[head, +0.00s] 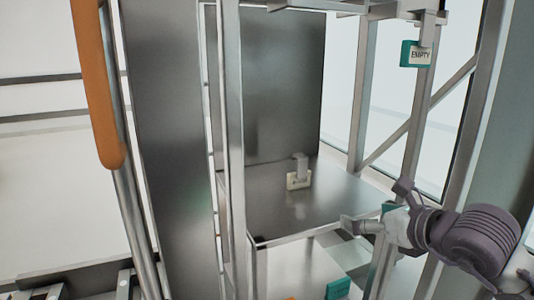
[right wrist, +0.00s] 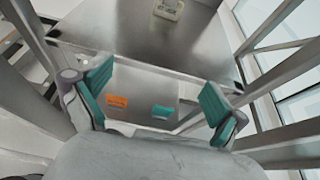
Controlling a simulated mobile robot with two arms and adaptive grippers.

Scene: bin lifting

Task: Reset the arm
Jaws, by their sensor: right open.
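My right gripper (head: 368,216) comes in from the right in the head view, at the front right corner of a metal shelf (head: 300,215). In the right wrist view its two teal-padded fingers (right wrist: 157,96) are spread apart, with nothing between them. The shelf surface (right wrist: 150,45) lies beyond the fingers there. My left gripper is not in view. No bin shows in either view.
A metal rack post (head: 232,120) stands left of the shelf. A small label holder (head: 299,181) sits at the shelf's back; a teal "EMPTY" sign (head: 418,54) hangs upper right. Orange (right wrist: 117,101) and teal (right wrist: 162,112) tags show below the shelf. The shelf surface is otherwise bare.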

